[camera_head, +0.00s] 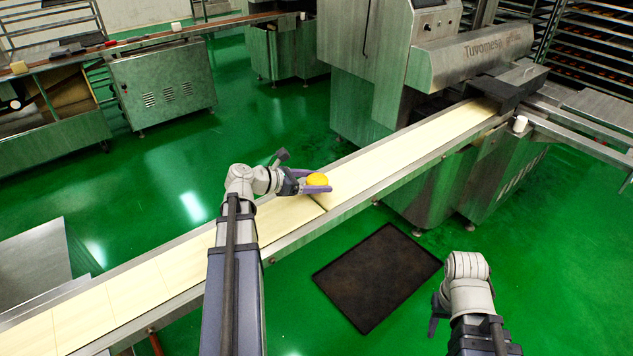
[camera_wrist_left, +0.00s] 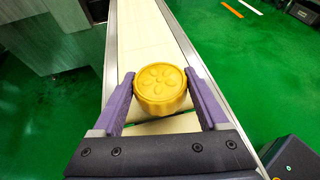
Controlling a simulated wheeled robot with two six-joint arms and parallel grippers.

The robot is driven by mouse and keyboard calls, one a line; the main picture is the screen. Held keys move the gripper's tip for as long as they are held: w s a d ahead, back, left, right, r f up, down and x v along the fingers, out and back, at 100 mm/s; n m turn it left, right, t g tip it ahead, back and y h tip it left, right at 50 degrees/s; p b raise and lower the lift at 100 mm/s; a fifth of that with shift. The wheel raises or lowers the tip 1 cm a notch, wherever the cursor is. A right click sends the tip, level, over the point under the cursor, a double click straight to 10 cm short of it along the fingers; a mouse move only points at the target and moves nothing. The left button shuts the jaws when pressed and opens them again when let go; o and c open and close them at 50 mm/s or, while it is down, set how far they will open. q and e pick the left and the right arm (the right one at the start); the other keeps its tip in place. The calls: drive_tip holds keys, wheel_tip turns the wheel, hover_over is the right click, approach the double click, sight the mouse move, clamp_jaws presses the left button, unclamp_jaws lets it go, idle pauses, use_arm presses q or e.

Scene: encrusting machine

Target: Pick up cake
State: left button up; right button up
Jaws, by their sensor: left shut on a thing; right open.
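A round yellow cake (camera_head: 317,180) with a flower pattern on top is at the conveyor belt (camera_head: 420,139). My left gripper (camera_head: 316,186) is shut on the cake, with one purple finger on each side. In the left wrist view the cake (camera_wrist_left: 160,88) sits between the two fingers of the left gripper (camera_wrist_left: 163,92), over the pale belt. I cannot tell whether the cake touches the belt or is slightly above it. My right gripper (camera_head: 436,316) is open and low at the right, over the floor side, away from the belt; its fingers are mostly hidden by its wrist.
A dark flat tray (camera_head: 378,276) lies to the right of the belt, below it. The encrusting machine (camera_head: 480,52) stands at the belt's far end. A metal cabinet (camera_head: 163,84) stands at the back left. The belt is otherwise bare near the cake.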

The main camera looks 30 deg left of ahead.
sight(317, 179)
use_arm(q)
wheel_tip(317, 179, up, 7)
drive_tip(key=p, duration=0.6)
